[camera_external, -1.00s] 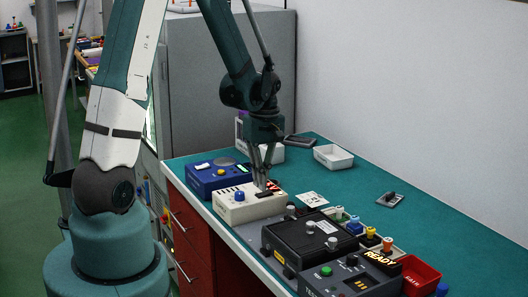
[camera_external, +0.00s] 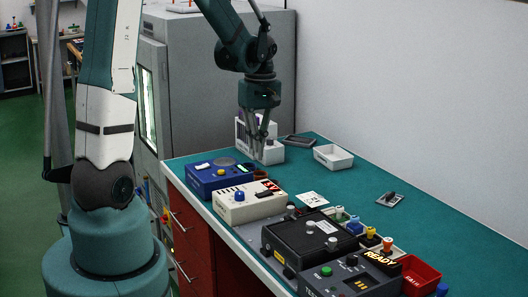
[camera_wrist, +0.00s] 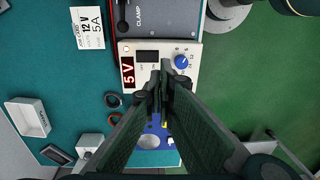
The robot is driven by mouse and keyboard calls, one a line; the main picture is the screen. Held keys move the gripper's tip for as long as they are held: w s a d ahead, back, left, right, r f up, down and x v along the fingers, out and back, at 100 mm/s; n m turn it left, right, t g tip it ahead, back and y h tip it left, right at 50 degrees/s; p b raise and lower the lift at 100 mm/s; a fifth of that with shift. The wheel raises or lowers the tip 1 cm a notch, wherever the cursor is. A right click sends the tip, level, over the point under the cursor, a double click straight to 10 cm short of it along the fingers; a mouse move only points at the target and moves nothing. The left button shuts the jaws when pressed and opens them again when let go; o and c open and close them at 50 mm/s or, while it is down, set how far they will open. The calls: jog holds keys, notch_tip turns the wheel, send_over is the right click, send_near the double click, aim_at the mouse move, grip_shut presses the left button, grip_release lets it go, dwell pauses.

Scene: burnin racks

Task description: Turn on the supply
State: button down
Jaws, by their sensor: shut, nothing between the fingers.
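The supply, a cream box (camera_external: 250,206) with a blue knob (camera_external: 239,196), stands near the front edge of the bench. In the wrist view the supply (camera_wrist: 190,48) shows a red display (camera_wrist: 127,72) reading 5 V, a dark switch (camera_wrist: 147,56) and the blue knob (camera_wrist: 181,62). A job card (camera_wrist: 88,28) reads 12 V, 5 A. My gripper (camera_external: 258,157) is shut and empty, raised behind the supply, apart from it. In the wrist view my fingertips (camera_wrist: 166,72) overlap the supply's lower edge, hiding part of it.
A blue box (camera_external: 218,180) stands beyond the supply. A black clamp box (camera_external: 310,238) and a tester (camera_external: 350,277) showing READY stand on the near side. A white tray (camera_external: 333,157) lies at the back right.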

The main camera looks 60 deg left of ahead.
jog(key=shift+s+r, duration=0.15)
jog(key=shift+r, duration=0.95)
jog(key=shift+d, duration=0.15)
jog(key=s+d+r+m+t+b, duration=0.1)
jog(key=s+d+m+t+b, duration=0.1)
jog(key=d+m, duration=0.4)
jog(key=s+d+r+m+t+b, duration=0.2)
jog(key=s+d+m+t+b, duration=0.1)
jog(key=d, duration=0.9)
jog(key=s+d+r+m+t+b, duration=0.1)
jog(key=s+d+m+b, duration=0.3)
jog(key=d+m, duration=0.5)
jog(key=shift+s+r+t+b, duration=0.4)
jog(key=shift+t+b, duration=0.35)
jog(key=shift+t, duration=0.15)
jog(key=c, duration=3.2)
grip_release()
